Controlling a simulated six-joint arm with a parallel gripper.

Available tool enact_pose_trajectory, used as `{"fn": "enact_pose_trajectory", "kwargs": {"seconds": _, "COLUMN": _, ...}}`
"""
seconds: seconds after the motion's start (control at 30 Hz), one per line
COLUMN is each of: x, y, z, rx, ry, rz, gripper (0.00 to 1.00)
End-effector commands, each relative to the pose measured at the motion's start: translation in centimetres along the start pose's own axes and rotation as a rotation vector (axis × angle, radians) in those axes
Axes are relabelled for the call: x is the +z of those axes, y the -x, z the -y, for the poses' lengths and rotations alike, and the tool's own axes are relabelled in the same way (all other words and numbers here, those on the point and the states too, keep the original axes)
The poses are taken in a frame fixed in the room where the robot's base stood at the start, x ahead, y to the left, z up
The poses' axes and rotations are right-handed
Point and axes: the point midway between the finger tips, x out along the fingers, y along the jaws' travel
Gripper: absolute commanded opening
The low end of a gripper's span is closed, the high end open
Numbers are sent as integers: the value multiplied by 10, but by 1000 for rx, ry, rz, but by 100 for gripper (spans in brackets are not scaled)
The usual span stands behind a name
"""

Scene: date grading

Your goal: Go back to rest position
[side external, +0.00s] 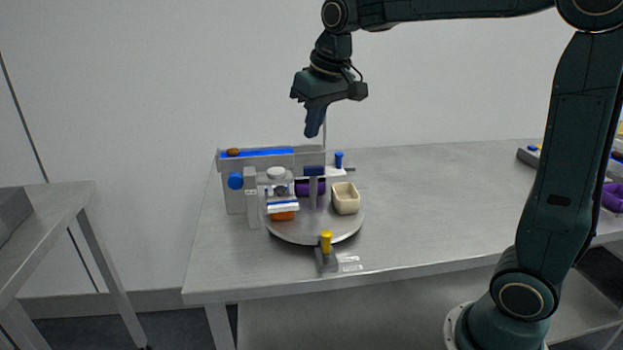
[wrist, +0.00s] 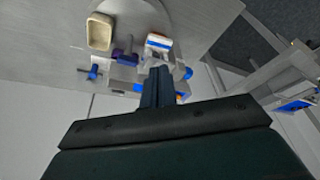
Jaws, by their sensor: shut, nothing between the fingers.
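My gripper (side external: 314,122) is shut and empty. In the side external view it hangs in the air above the back of the grading station, fingers pointing down, touching nothing. In the wrist view its fingers (wrist: 157,88) are together, in front of the station. Below it is a small grey conveyor (side external: 257,153) with a blue belt and a brown date (side external: 233,152) on its left end. A round grey turntable (side external: 318,232) stands in front, carrying a cream tray (side external: 346,199), a purple tray (side external: 311,188) and an orange tray (side external: 283,216); the last two are partly hidden.
A yellow-topped knob (side external: 326,243) stands at the turntable's front edge, and a blue-topped one (side external: 339,161) behind. The table's right half (side external: 430,200) is mostly clear. A rack with a purple container (side external: 613,197) is at the far right. Another table (side external: 50,215) stands left.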

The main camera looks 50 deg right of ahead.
Motion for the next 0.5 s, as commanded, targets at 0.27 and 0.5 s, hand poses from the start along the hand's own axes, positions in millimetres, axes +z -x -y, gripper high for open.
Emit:
{"fn": "enact_pose_trajectory", "kwargs": {"seconds": 0.27, "x": 65, "y": 27, "z": 4, "rx": -15, "ry": 42, "rz": -52, "gripper": 0}}
{"fn": "enact_pose_trajectory", "kwargs": {"seconds": 0.5, "x": 121, "y": 37, "z": 6, "rx": -28, "ry": 77, "rz": -94, "gripper": 0}}
